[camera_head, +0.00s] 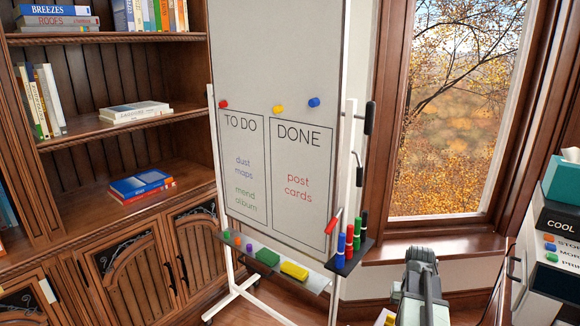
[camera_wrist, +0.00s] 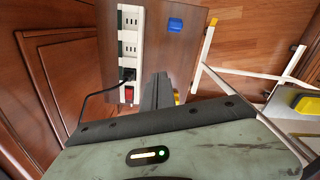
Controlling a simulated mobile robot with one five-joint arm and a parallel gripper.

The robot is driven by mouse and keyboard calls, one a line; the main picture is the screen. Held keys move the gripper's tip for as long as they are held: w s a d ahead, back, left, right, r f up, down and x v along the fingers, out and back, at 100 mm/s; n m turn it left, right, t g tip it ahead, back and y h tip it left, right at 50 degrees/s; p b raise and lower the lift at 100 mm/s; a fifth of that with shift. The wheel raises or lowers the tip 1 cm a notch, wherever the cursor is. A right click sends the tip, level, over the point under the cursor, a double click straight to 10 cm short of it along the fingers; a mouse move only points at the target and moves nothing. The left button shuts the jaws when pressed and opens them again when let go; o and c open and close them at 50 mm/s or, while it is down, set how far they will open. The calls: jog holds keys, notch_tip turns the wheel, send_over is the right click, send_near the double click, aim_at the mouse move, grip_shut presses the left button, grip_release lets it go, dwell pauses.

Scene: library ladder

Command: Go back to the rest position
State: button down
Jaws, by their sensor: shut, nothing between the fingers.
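My gripper (camera_head: 420,256) shows at the lower right of the head view, in front of the window sill and right of the whiteboard stand. It is empty. In the wrist view its dark fingers (camera_wrist: 158,90) are together, with nothing between them. The fingers are seen partly behind the black edge of my own green housing, so their lower parts are hidden.
A whiteboard (camera_head: 290,70) on a white stand has a tray (camera_head: 318,278) with markers. A bookcase (camera_head: 110,150) is left, a window (camera_head: 455,110) behind. A cabinet (camera_head: 555,240) with a teal tissue box stands right. The wrist view shows a power strip (camera_wrist: 131,50).

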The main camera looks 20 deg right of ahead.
jog(key=w+a+f+n+b, duration=0.2)
jog(key=a, duration=1)
jog(key=w+a+f+n+b, duration=0.2)
jog(key=a+f+n, duration=0.1)
jog(key=a, duration=0.9)
jog(key=w+a+f+n+b, duration=0.2)
jog(key=w+a, duration=0.1)
jog(key=a, duration=1)
notch_tip(320, 180, up, 21)
jog(key=d+p, duration=0.1)
jog(key=p, duration=2)
jog(key=shift+r, duration=0.2)
